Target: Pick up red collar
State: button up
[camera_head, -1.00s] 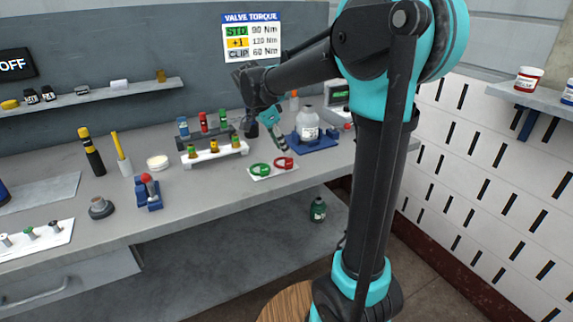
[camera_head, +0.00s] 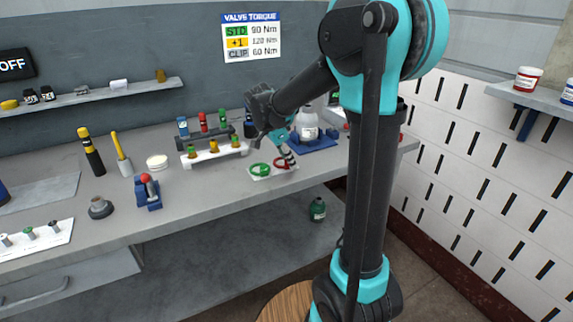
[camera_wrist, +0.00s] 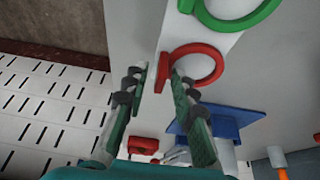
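The red collar (camera_wrist: 219,69) is a flat ring with a tab, lying on a white plate (camera_wrist: 222,41) in the wrist view. In the head view the red collar (camera_head: 280,163) lies at the right of the plate, partly hidden by my gripper. My gripper (camera_wrist: 158,72) is open, with its two fingers on either side of the collar's tab. I cannot tell whether a finger touches it. In the head view my gripper (camera_head: 291,162) points down at the collar. A green collar (camera_head: 260,169) lies on the plate to the left of the red one.
A blue tray (camera_head: 318,146) with a white bottle (camera_head: 306,124) stands behind the collars. A white rack (camera_head: 214,151) with several small coloured cylinders stands to the left. The bench's front edge is close to the plate. Bare bench lies left of the plate.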

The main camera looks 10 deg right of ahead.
grip_shut()
jog(key=shift+r, duration=0.1)
